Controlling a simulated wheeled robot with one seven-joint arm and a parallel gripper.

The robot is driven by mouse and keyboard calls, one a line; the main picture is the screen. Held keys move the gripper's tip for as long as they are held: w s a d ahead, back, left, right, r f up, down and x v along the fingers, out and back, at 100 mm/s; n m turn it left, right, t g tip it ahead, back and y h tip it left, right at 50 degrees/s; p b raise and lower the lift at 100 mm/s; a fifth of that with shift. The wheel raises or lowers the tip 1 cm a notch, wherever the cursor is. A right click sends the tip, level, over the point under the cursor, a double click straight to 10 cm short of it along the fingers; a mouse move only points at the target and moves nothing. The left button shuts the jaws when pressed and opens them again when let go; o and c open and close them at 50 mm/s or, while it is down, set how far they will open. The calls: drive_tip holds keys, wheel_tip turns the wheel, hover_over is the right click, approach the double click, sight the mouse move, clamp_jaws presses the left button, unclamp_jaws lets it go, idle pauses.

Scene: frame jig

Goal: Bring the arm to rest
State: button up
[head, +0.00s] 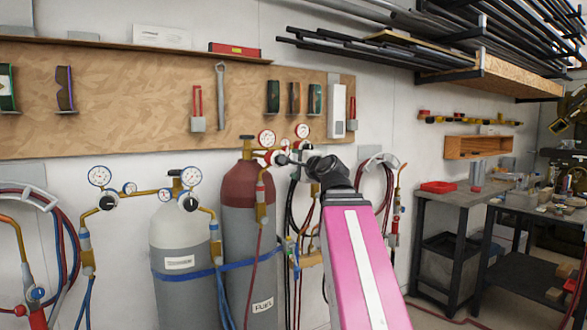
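My pink arm (365,264) with a white stripe rises from the bottom of the head view, right of the middle. It ends at a dark joint (328,171) in front of the wall. A small dark part (284,159) juts left from that joint, in front of the gauges, and may be my gripper. Its fingers are too small to make out, so I cannot tell whether it is open or shut. I see nothing clearly held.
A grey gas cylinder (182,262) and a red-topped cylinder (245,208) stand left of my arm. Hoses (386,190) hang on the wall to its right. A dark workbench (455,195) stands farther right. Long bars (370,58) lie on a rack above.

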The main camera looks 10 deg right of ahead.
drive_tip(key=w+a+f+n+g+h, duration=0.15)
drive_tip(key=f+n+g, duration=0.3)
drive_tip(key=f, duration=1.25)
drive_tip(key=w+a+f+n+g+h, duration=0.1)
drive_tip(key=a+f+n+g, duration=0.3)
drive_tip(key=f, duration=1.4)
drive_tip(key=s+d+f+n+g+h, duration=0.1)
drive_tip(key=s+f+n+g, duration=0.2)
drive_tip(key=f, duration=1)
drive_tip(key=s+d+f+n+g+h, duration=0.1)
drive_tip(key=s+f+n+g, duration=0.3)
drive_tip(key=s+f, duration=0.5)
wheel_tip(320, 180, down, 5)
drive_tip(key=shift+s+f+g+h, duration=0.1)
drive_tip(key=shift+s+g+h, duration=0.4)
drive_tip(key=shift+g, duration=0.35)
drive_tip(key=shift+w, duration=0.1)
